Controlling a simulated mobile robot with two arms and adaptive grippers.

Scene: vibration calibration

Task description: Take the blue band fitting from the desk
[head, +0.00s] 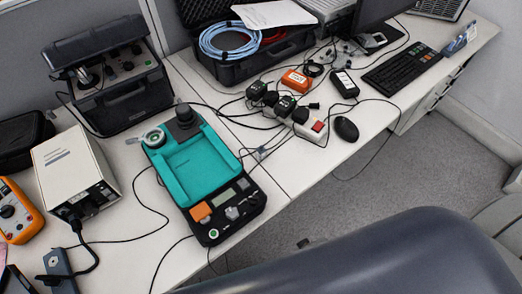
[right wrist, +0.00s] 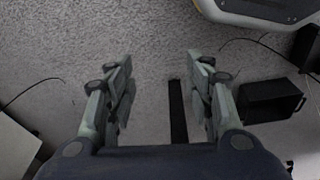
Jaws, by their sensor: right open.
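I cannot make out for certain which object is the blue band fitting. A coil of light blue cable (head: 228,40) lies in an open black case at the back of the desk (head: 277,185). A flat blue-grey piece (head: 59,268) lies at the near left edge of the desk in the head view. My right gripper (right wrist: 160,60) shows only in the right wrist view. It is open and empty, over grey carpet, with no desk object between its fingers. My left gripper is not in view.
A teal and black calibrator (head: 190,165) stands mid-desk. A beige box (head: 75,170), an orange meter (head: 16,213) and a black instrument case (head: 120,95) stand left. Chargers, a mouse (head: 346,129) and a keyboard (head: 401,69) are right. Cables cross the desk.

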